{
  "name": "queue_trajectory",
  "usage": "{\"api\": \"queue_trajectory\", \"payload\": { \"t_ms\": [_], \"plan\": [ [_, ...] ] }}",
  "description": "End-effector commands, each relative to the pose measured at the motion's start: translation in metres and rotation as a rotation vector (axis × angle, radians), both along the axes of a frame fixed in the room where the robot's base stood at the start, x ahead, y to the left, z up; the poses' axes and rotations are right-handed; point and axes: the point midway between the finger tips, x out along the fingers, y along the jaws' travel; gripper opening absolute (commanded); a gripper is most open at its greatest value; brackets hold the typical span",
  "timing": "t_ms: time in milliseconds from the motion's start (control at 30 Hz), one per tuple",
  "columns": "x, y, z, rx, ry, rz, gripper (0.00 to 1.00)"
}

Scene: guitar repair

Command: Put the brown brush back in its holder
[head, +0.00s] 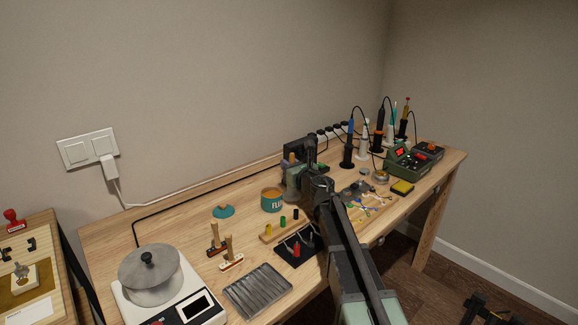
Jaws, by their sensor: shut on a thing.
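My gripper (292,170) is over the back middle of the bench, just behind and to the right of the flux tin. My dark arm reaches up to it from the lower right and hides part of it. A small brown end, seemingly of the brown brush (291,158), shows at the gripper, which is shut on it. Its lower part is hidden. Two upright wooden-handled tools (229,248) stand at the left of the bench. I cannot tell which thing is the brush's holder.
A scale (150,275), a ribbed metal tray (258,291) and a block with coloured pegs (269,237) are nearer. Soldering irons (348,145) stand at the back right.

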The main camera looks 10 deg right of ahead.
Motion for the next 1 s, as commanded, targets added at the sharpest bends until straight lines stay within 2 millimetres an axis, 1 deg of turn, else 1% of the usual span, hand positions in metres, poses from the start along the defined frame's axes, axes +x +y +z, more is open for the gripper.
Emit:
{"api": "queue_trajectory", "payload": {
  "t_ms": [133,167,333,367,533,567,700,767,1000],
  "plan": [
    [0.0,0.0,0.0007,0.0,0.0,0.0,0.0],
    [0.0,0.0,0.0007,0.0,0.0,0.0,0.2],
    [0.0,0.0,0.0007,0.0,0.0,0.0,0.46],
    [0.0,0.0,0.0007,0.0,0.0,0.0,0.48],
    [0.0,0.0,0.0007,0.0,0.0,0.0,0.48],
    [0.0,0.0,0.0007,0.0,0.0,0.0,0.52],
    [0.0,0.0,0.0007,0.0,0.0,0.0,0.73],
    [0.0,0.0,0.0007,0.0,0.0,0.0,0.82],
    [0.0,0.0,0.0007,0.0,0.0,0.0,0.83]
  ]
}}
